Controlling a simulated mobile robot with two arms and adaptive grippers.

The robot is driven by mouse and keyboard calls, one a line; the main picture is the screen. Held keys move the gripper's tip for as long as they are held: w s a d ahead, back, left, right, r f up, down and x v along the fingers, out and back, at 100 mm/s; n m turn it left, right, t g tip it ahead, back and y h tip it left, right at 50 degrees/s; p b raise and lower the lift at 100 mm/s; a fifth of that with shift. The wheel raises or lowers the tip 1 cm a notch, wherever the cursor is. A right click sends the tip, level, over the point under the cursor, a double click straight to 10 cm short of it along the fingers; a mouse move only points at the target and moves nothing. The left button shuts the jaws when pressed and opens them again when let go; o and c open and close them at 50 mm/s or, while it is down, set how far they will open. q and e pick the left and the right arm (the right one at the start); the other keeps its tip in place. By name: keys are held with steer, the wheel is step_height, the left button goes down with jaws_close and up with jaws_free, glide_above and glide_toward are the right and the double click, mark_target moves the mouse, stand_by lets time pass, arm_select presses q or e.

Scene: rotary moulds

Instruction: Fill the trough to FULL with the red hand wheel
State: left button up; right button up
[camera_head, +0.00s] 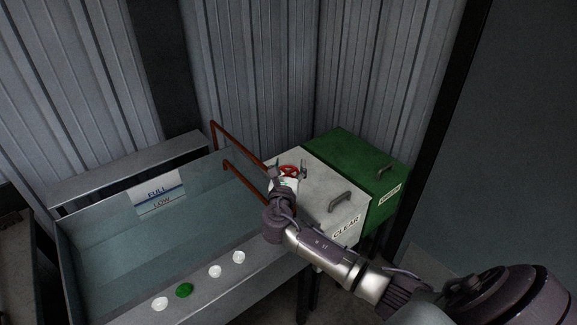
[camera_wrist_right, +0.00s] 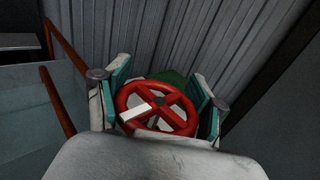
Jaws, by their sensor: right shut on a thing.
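The red hand wheel (camera_head: 291,170) is by the rusty pipe, at the back edge of the pale box. In the right wrist view the wheel (camera_wrist_right: 176,118) lies between the two teal-padded fingers of my right gripper (camera_wrist_right: 160,84), which is shut on it. A pale bar lies across the wheel's left part. In the head view my right gripper (camera_head: 288,166) partly hides the wheel. The grey trough (camera_head: 66,244) holds clear water, and its gauge plate (camera_head: 157,192) reads FULL above LOW. I cannot tell the exact water level against the marks. My left gripper is out of view.
The pale box (camera_head: 318,213) labelled CLEAR and a green box (camera_head: 365,162) stand right of the trough. A rusty pipe (camera_head: 240,150) reaches over the trough's back right. Three white discs and one green disc (camera_head: 184,290) line its front ledge. Corrugated walls close off the back.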

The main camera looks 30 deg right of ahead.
steer(key=o, duration=1)
steer(key=shift+c, duration=0.2)
steer(key=v, duration=1.2)
